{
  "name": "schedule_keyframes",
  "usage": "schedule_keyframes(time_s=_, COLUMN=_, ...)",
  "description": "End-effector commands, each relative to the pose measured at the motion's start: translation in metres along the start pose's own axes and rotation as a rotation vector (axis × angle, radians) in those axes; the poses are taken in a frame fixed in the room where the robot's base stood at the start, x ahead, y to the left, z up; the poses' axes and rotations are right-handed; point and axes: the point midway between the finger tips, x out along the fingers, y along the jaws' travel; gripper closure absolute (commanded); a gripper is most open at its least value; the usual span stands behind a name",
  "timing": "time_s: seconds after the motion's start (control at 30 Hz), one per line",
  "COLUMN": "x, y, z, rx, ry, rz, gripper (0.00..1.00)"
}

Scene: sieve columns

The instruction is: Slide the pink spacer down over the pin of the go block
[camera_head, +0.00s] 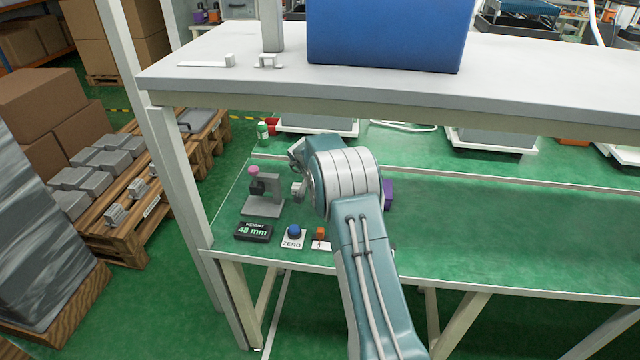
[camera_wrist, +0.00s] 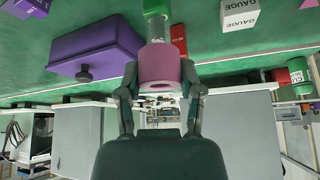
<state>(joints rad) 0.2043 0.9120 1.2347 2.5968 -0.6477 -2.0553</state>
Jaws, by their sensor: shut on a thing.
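In the wrist view, which looks upside down, my gripper (camera_wrist: 158,88) is shut on the pink spacer (camera_wrist: 159,66), a short cylinder with a hole in its visible end. Just beyond the spacer is a green block (camera_wrist: 155,8) with a greyish upright part (camera_wrist: 155,29) between it and the spacer. This looks like the go block and its pin. The spacer overlaps that part in the picture; I cannot tell whether the pin is inside the hole. A red block (camera_wrist: 178,40) stands beside it. In the head view my arm hides the spacer and the block.
A purple box (camera_wrist: 95,46) with a dark knob and a white GAUGE block (camera_wrist: 239,14) are nearby. In the head view, a grey gauge stand (camera_head: 265,195), a 48 mm display (camera_head: 253,231) and a blue button (camera_head: 294,231) sit left of my arm. A shelf (camera_head: 400,75) hangs above.

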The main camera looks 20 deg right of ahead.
Motion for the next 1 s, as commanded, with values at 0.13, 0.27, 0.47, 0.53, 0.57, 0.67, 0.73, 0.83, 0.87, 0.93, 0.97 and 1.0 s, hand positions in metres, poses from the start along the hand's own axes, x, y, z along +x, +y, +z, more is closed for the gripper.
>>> schedule_keyframes(time_s=0.13, x=0.0, y=0.0, z=0.0, rx=0.0, ry=0.0, rz=0.0, gripper=0.73)
schedule_keyframes(time_s=0.27, x=0.001, y=0.0, z=0.001, rx=0.0, ry=0.0, rz=0.0, gripper=0.73)
schedule_keyframes(time_s=0.47, x=0.005, y=0.0, z=0.003, rx=0.0, ry=0.0, rz=0.001, gripper=0.73)
schedule_keyframes(time_s=0.53, x=0.006, y=0.0, z=0.004, rx=0.0, ry=0.0, rz=0.001, gripper=0.73)
schedule_keyframes(time_s=0.57, x=0.007, y=0.0, z=0.004, rx=0.0, ry=0.0, rz=0.001, gripper=0.73)
schedule_keyframes(time_s=0.67, x=0.009, y=0.0, z=0.005, rx=0.0, ry=0.0, rz=0.001, gripper=0.73)
schedule_keyframes(time_s=0.73, x=0.01, y=0.0, z=0.006, rx=0.0, ry=0.0, rz=0.001, gripper=0.73)
schedule_keyframes(time_s=0.83, x=0.012, y=0.0, z=0.007, rx=0.0, ry=0.0, rz=0.001, gripper=0.73)
schedule_keyframes(time_s=0.87, x=0.012, y=0.0, z=0.007, rx=0.0, ry=0.0, rz=0.001, gripper=0.73)
schedule_keyframes(time_s=0.93, x=0.014, y=0.0, z=0.008, rx=0.0, ry=0.0, rz=0.001, gripper=0.73)
schedule_keyframes(time_s=0.97, x=0.014, y=0.0, z=0.008, rx=0.0, ry=0.0, rz=0.0, gripper=0.73)
schedule_keyframes(time_s=1.0, x=0.015, y=0.0, z=0.009, rx=0.0, ry=0.0, rz=0.0, gripper=0.73)
